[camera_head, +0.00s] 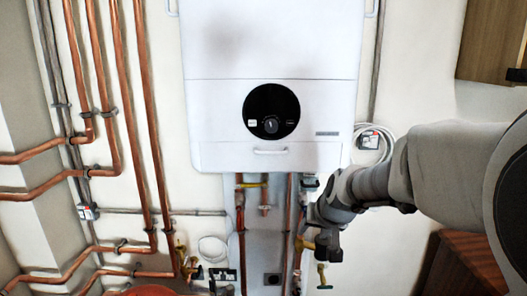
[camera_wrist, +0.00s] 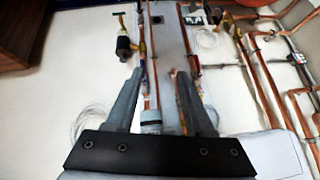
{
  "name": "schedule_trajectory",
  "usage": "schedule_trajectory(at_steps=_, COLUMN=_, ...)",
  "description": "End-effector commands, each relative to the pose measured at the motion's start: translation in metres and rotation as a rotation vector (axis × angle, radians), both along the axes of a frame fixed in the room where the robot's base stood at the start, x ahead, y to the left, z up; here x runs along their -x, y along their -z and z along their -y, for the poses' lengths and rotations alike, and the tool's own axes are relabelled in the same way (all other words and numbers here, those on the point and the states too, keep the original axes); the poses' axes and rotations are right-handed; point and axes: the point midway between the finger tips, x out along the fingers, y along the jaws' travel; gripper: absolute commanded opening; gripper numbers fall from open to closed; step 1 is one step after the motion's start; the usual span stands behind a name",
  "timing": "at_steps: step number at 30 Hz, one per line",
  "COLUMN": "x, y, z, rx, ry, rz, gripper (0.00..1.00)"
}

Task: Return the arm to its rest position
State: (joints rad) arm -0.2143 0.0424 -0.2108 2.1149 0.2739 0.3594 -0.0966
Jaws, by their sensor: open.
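My arm (camera_head: 440,165) reaches in from the right in the head view. It bends down at the wrist below the white boiler's lower right corner. My gripper (camera_wrist: 158,74) is open in the wrist view, its two dark fingers apart. Nothing is held between them; copper pipes and a grey panel (camera_wrist: 170,45) show behind the gap.
The white boiler (camera_head: 270,120) hangs on the wall above my gripper. Copper pipes (camera_head: 150,120) run down the left side. A coiled cable (camera_head: 378,137) hangs beside the boiler. A wooden cabinet (camera_head: 490,40) is upper right; a brown wooden piece (camera_head: 462,265) is lower right.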

Motion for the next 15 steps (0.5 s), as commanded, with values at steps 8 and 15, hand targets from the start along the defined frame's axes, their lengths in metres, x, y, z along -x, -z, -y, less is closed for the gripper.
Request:
schedule_trajectory(at_steps=8, x=0.085, y=-0.057, z=0.003, rx=0.0, ry=-0.054, rz=-0.038, gripper=0.53)
schedule_trajectory(at_steps=15, x=0.161, y=-0.083, z=0.008, rx=0.044, ry=-0.085, rz=-0.076, gripper=0.53)
